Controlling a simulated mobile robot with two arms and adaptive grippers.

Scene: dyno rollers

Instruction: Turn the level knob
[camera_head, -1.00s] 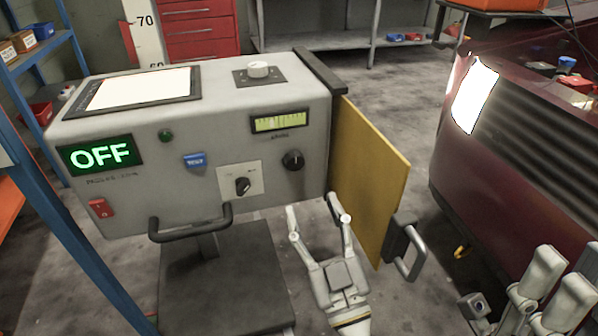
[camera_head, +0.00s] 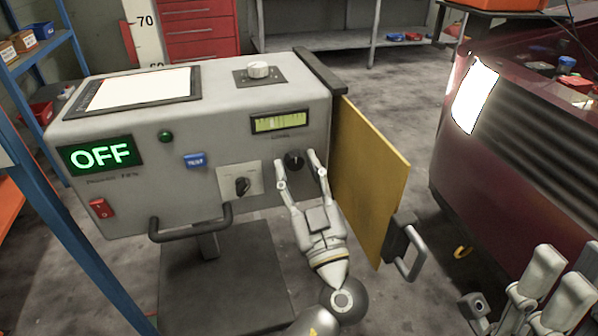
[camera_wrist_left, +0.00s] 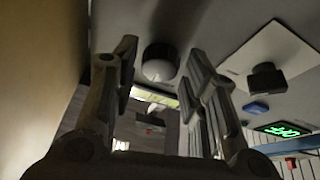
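The level knob (camera_head: 294,160) is a small dark round knob on the front of the grey machine, below a lit yellow-green gauge. My left gripper (camera_head: 297,164) is open, its two fingers on either side of the knob in the head view. In the left wrist view the knob (camera_wrist_left: 160,63) shows between and beyond the spread fingers (camera_wrist_left: 160,85). I cannot tell whether the fingers touch it. My right gripper (camera_head: 550,290) is partly in view at the lower right, away from the machine; its opening is unclear.
The yellow panel (camera_head: 370,180) with a dark handle (camera_head: 407,248) stands close to the right of my left gripper. A dark selector knob (camera_head: 242,186) and a blue test button (camera_head: 195,160) are to the left. The green display (camera_head: 100,155) reads OFF. A red car (camera_head: 520,140) stands at the right.

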